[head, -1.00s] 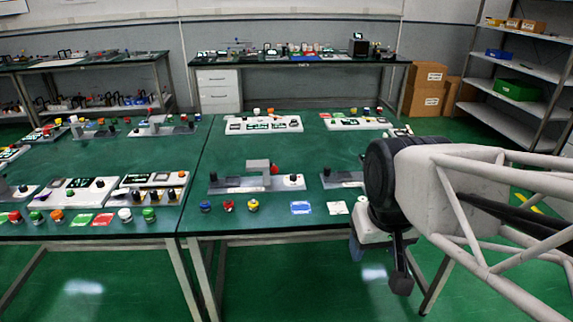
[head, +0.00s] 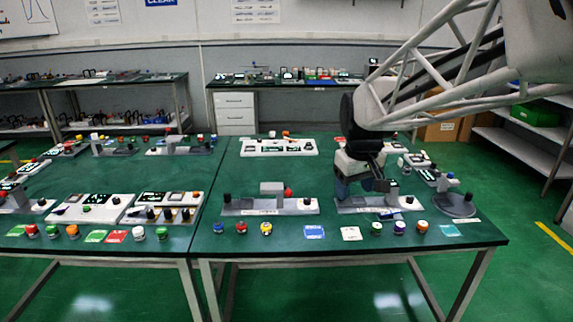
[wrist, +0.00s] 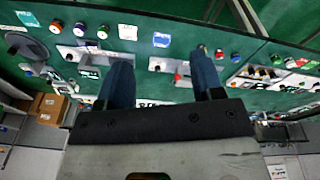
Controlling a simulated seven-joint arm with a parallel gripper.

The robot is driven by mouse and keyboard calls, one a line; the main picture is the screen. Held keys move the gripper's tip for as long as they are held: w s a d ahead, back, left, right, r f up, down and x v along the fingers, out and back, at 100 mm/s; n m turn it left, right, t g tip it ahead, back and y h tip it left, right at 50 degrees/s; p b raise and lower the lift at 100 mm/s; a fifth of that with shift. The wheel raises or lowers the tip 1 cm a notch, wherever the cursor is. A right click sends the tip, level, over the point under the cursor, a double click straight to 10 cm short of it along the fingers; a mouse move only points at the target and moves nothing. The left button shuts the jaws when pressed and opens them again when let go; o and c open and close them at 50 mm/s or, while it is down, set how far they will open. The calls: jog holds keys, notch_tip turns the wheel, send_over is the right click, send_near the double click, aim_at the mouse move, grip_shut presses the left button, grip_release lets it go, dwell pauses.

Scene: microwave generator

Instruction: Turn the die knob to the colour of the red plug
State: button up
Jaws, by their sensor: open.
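My gripper (head: 366,188) is open and hangs over the front right part of the green table, at the grey fixture (head: 350,206) right of centre, which it partly hides. In the wrist view my gripper (wrist: 161,58) shows two blue fingers wide apart with nothing between them. A red plug-like piece (head: 288,192) sits at the grey block of the neighbouring fixture (head: 270,208), left of the gripper. That fixture has a black knob (head: 310,200) at its right end. Which knob is the die knob, and any colour marks on it, are too small to tell.
Several coloured caps stand along the front edge, including a red one (head: 241,228) and a yellow one (head: 266,229). A round grey base (head: 457,205) stands at right. A white panel (head: 279,147) stands behind; green table between is clear.

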jog(key=w+a+f+n, duration=0.1)
jog(key=w+f+n, duration=0.15)
jog(key=w, duration=1.05)
jog(key=n+g, duration=0.2)
jog(key=n, duration=0.4)
send_near(307, 199)
jog(key=shift+s+d+f+m, duration=0.15)
jog(key=shift+s+f+m, duration=0.1)
jog(key=shift+s+f, duration=0.3)
jog(key=shift+w+f, duration=0.35)
jog(key=shift+f, duration=0.05)
jog(key=shift+f, duration=0.15)
jog(key=shift+f, duration=3.75)
